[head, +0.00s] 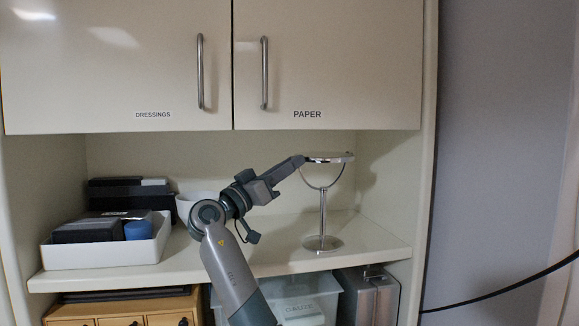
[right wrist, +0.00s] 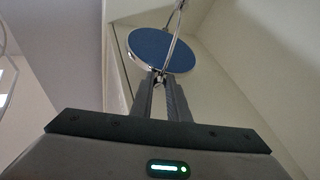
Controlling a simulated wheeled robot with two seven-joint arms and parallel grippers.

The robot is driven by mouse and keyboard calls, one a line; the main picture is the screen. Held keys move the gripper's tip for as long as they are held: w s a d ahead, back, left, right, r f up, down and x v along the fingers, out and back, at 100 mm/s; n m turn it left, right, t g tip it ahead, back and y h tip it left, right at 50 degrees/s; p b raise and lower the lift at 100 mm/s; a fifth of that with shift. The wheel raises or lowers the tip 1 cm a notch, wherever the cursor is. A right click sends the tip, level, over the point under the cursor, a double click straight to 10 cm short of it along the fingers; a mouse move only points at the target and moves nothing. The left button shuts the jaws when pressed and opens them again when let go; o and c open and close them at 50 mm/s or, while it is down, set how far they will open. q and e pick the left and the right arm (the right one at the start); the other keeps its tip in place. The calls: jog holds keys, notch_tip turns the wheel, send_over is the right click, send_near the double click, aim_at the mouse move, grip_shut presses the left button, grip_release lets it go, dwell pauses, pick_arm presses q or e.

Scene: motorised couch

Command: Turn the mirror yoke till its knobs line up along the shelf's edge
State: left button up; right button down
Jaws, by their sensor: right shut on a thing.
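The mirror stands upright on the shelf at the right: a round base (head: 322,243), a thin stem, a U-shaped yoke (head: 323,187) and a disc (head: 328,157) lying nearly flat, seen edge-on. In the right wrist view the disc shows a blue face (right wrist: 170,48), with the shiny yoke (right wrist: 174,36) crossing it. My right gripper (head: 301,160) reaches in from the left and is shut on the yoke's left end by the knob. The fingertips (right wrist: 160,77) hide most of that knob. My left gripper is not in view.
A white bowl (head: 186,206) and a white tray (head: 105,254) of dark boxes stand on the shelf (head: 230,267) to the left. Cabinet doors (head: 330,60) overhang the niche. The right side wall is close to the mirror. A clear bin (head: 290,296) sits below.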

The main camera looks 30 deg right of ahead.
dwell(0.4)
jog(key=c, duration=1.7)
grip_release()
